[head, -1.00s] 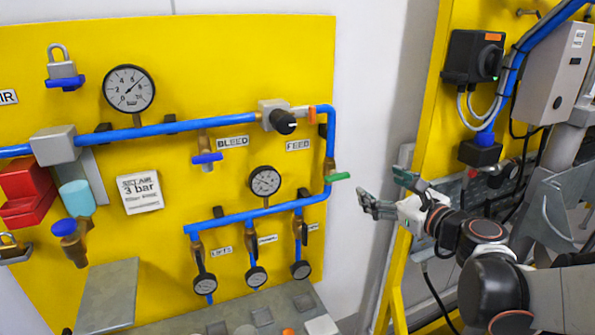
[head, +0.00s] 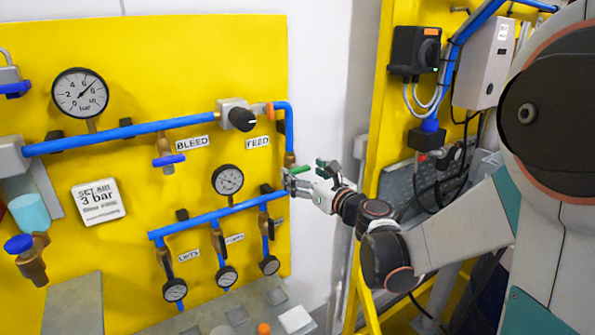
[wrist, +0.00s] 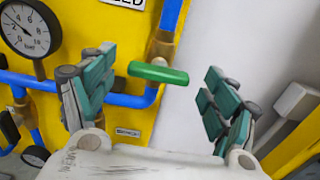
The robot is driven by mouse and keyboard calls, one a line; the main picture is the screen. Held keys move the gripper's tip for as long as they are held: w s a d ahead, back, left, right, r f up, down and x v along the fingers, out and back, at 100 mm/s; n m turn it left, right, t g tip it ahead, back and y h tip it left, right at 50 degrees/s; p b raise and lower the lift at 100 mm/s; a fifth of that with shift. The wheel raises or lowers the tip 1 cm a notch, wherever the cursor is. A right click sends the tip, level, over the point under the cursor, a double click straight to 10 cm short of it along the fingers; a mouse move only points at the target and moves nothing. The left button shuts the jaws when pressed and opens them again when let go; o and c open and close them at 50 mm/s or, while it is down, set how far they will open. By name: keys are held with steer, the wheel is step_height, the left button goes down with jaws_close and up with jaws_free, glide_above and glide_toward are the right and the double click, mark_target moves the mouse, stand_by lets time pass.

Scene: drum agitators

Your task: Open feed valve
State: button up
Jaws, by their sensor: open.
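The feed valve's green handle (wrist: 158,73) sits on a brass body (wrist: 162,48) in the vertical blue pipe at the right edge of the yellow panel. In the wrist view the handle lies crosswise to the pipe, between and beyond my gripper's (wrist: 155,100) open fingers, nearer the left one. In the head view my gripper (head: 305,175) is at the panel's right edge, close to the handle, and its fingers largely cover the handle. Whether a finger touches the handle I cannot tell. The FEED label (head: 258,142) is left of the pipe.
A black regulator knob (head: 241,118) and a small gauge (head: 228,180) are near the valve. The blue-handled bleed valve (head: 168,160) is further left. Blue pipes cross the panel. A black switch box (head: 415,52) is on the right yellow frame. White wall lies between.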

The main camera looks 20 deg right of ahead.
mark_target(301, 170)
steer(key=shift+x, duration=1.5)
steer(key=c, duration=1.1)
